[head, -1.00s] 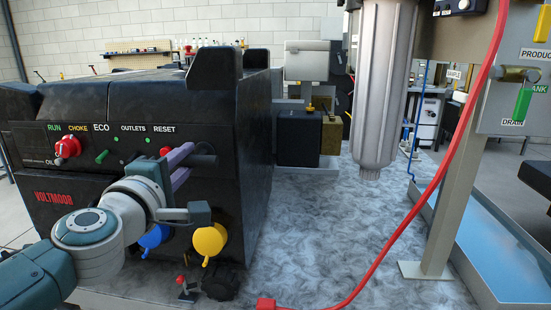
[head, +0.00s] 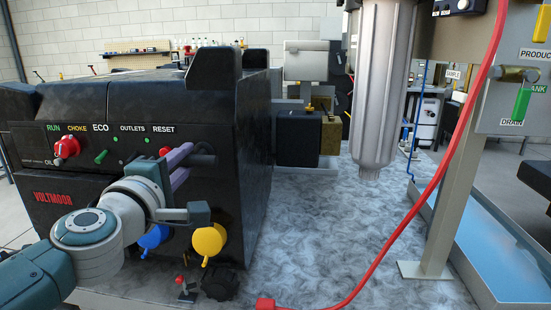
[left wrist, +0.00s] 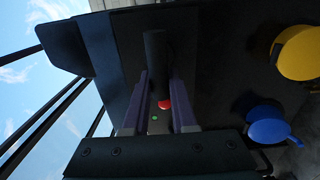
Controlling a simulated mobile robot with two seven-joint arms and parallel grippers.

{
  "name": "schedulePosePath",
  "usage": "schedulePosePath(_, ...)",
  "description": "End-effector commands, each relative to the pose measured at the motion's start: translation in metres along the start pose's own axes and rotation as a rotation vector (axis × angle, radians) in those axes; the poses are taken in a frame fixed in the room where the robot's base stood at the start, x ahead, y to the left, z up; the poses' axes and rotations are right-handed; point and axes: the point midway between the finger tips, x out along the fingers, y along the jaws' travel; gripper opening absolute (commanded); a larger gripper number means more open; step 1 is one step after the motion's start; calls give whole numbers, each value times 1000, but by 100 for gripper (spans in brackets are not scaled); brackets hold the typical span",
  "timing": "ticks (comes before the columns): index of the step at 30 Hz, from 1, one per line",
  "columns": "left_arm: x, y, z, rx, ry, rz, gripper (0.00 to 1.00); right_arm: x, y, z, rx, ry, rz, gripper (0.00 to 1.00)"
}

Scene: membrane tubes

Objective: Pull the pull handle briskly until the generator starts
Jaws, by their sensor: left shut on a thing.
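The generator (head: 110,185) is a large black box at the left of the head view, marked VOLTMOOR, with a labelled front panel. The pull handle (head: 204,160) is a short dark bar at the right part of that panel. My left gripper (head: 184,158) reaches it from the front, its purple fingers shut around the bar. In the left wrist view the dark handle (left wrist: 156,60) sits between the two fingers (left wrist: 160,85). The fingers hide part of it, and any cord behind it cannot be seen. My right gripper is not in view.
A red choke knob (head: 66,148) and green switch (head: 102,157) are on the panel. Blue (head: 154,237) and yellow (head: 208,241) caps lie below my gripper. A red hose (head: 440,190) crosses at the right, by a grey filter housing (head: 383,90). The speckled top (head: 340,220) is mostly bare.

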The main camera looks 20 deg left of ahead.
Motion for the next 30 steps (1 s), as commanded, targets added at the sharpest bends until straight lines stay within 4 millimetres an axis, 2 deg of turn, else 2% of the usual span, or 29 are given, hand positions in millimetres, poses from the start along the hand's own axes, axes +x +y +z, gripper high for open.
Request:
schedulePosePath(7,-4,0,0,0,0,-1,0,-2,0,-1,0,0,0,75)
schedulePosePath(17,-30,0,0,1,0,-3,0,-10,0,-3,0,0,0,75)
schedulePosePath(22,-89,1,0,0,-1,-6,0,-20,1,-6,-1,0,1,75)
schedulePosePath(30,-187,-5,0,2,-2,-6,0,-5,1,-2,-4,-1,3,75)
